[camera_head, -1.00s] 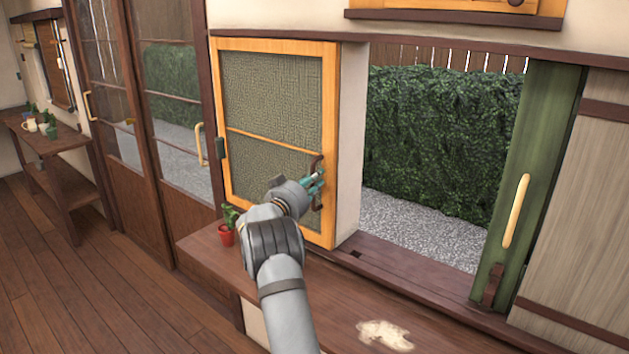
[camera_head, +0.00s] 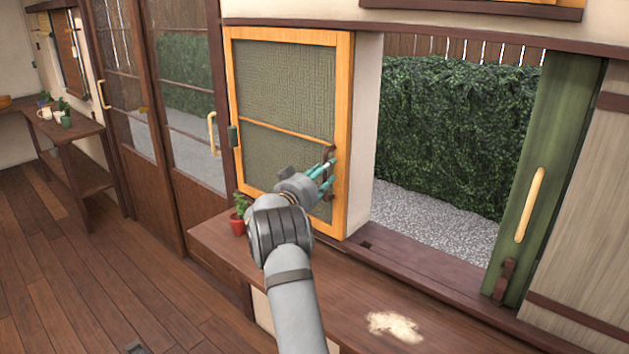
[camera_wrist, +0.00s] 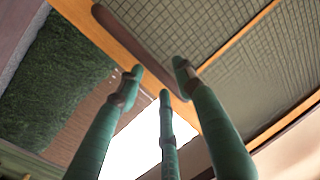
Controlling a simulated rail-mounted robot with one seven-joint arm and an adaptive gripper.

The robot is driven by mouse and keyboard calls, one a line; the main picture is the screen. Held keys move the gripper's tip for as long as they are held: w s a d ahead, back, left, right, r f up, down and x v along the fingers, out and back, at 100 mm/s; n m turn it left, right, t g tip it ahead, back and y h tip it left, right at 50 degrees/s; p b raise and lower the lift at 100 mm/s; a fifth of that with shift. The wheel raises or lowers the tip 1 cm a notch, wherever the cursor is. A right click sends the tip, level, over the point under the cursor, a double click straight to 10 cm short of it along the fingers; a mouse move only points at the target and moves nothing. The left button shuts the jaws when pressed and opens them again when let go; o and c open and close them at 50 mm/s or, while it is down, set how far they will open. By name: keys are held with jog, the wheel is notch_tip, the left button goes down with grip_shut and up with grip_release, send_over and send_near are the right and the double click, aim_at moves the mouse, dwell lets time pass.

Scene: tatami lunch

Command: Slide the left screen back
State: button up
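The left screen (camera_head: 285,85) is an orange wooden frame with grey-green woven panels, to the left of the window opening in the head view. It carries a dark curved handle (camera_head: 331,197) near its right edge. The handle also shows in the wrist view (camera_wrist: 118,32) as a brown bar against the orange frame. My gripper (camera_head: 327,175) is at this handle, its teal fingers pointing at it. In the wrist view my gripper's fingers (camera_wrist: 158,75) are spread, with the bar's lower end near their tips. I cannot tell whether they touch it.
A wooden ledge (camera_head: 290,266) runs below, with a red-potted plant (camera_head: 238,222) left of my arm and a pale patch (camera_head: 394,326). A green panel (camera_head: 545,150) with a yellow handle (camera_head: 530,205) stands right of the opening. Glass doors (camera_head: 185,100) stand at left.

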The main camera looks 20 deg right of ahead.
jog(key=v, duration=1)
jog(key=shift+s+a, duration=0.2)
jog(key=shift+d, duration=0.1)
jog(key=x, duration=1.2)
jog(key=shift+w, duration=0.1)
jog(key=shift+s+d+r, duration=0.15)
jog(key=shift+s+d, duration=0.1)
jog(key=shift+s, duration=0.45)
jog(key=shift+w+a+f, duration=0.1)
jog(key=shift+w+f, duration=0.05)
jog(key=shift+f, duration=0.05)
